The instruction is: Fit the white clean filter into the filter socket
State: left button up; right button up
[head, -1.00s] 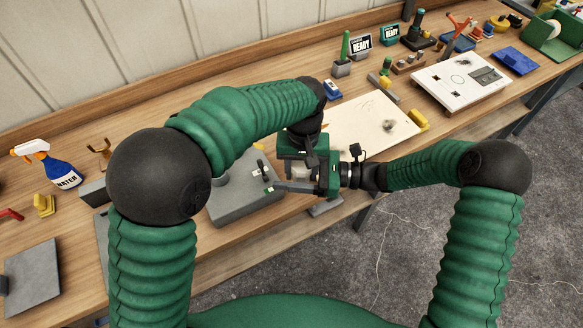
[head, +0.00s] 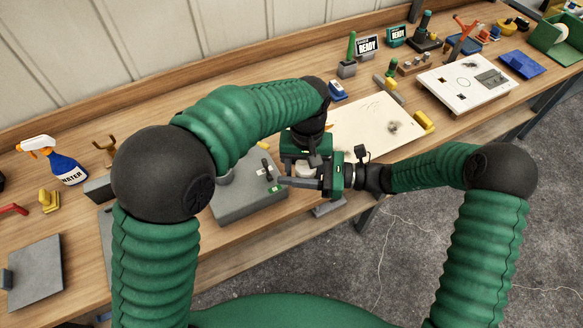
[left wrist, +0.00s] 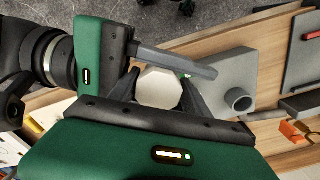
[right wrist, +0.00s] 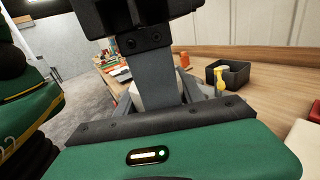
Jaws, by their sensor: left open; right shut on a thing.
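The white filter (left wrist: 158,88) sits between my two grippers, above the bench's front edge. My right gripper (right wrist: 155,88) is shut on it; only part of the filter (right wrist: 156,95) shows there. My left gripper (left wrist: 160,97) is open, with its fingers on either side of the filter; whether they touch it I cannot tell. In the head view the grippers cross closely and mostly hide the filter (head: 304,169). A grey block (head: 250,200) stands just left of the grippers. In the left wrist view it carries a round hollow collar (left wrist: 239,99), which looks like the socket.
A spray bottle (head: 66,168) and a grey plate (head: 36,272) are at the left. A stained pale board (head: 375,125) lies behind the grippers. A white panel (head: 466,82) and small tools are farther right. A black bin (right wrist: 229,73) shows in the right wrist view.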

pick_arm(q)
jog(key=shift+s+d, duration=0.2)
jog(key=shift+d, duration=0.15)
